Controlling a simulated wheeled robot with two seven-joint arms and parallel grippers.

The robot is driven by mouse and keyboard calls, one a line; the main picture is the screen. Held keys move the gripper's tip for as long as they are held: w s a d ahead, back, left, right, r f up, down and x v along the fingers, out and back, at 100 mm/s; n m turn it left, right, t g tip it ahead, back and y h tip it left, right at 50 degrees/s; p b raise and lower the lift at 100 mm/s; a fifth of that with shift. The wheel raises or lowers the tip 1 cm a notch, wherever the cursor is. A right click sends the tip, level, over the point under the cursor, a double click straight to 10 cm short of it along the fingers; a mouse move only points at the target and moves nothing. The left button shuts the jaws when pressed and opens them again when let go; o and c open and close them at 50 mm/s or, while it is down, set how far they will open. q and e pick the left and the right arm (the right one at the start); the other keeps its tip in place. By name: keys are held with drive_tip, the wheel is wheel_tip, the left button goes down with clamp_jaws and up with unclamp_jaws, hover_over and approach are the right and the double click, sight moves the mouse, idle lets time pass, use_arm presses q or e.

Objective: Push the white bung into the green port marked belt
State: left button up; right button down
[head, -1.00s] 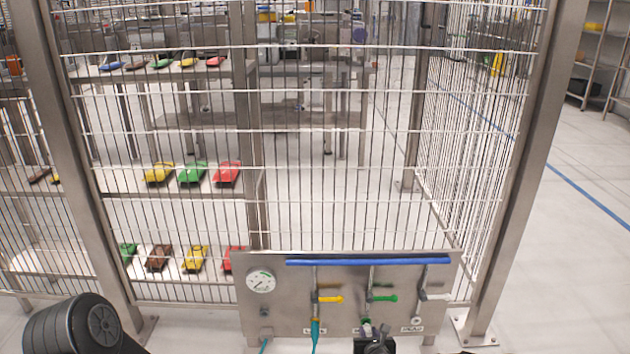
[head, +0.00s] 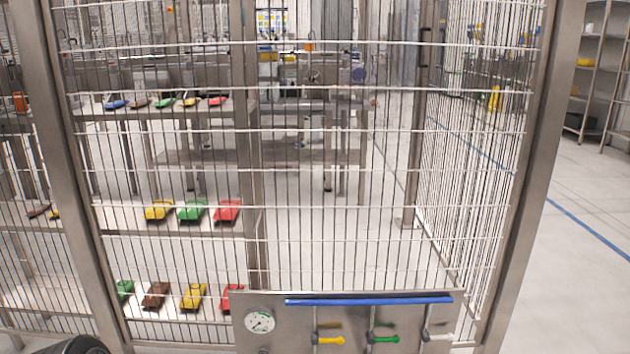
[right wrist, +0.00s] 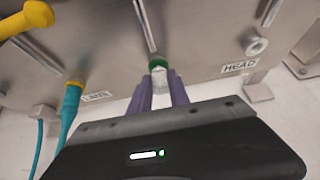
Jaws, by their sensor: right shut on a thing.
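The white bung (right wrist: 159,76) is between the purple fingers of my right gripper (right wrist: 162,88), which is shut on it, in the right wrist view. The bung's far end meets the green port (right wrist: 158,62) on the steel panel (right wrist: 105,50). I cannot tell how far in it sits. No label shows at the green port; the gripper may hide it. In the head view the panel (head: 276,318) is cut off below its handles, including the green handle (head: 385,339). Neither gripper is in that view, and the left one is in no view.
A yellow port with a teal hose (right wrist: 69,108) is left of the gripper. A bare port (right wrist: 256,46) with a label reading HEAD is to the right. A yellow handle (right wrist: 30,18) sticks out at upper left. A wire fence (head: 330,200) stands behind the panel.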

drive_tip(key=shift+w, duration=0.35)
drive_tip(key=c, duration=1.1)
unclamp_jaws()
drive_tip(key=shift+c, duration=0.2)
drive_tip(key=p+v, duration=0.4)
drive_tip(key=v, duration=0.2)
drive_tip(key=shift+p, duration=0.4)
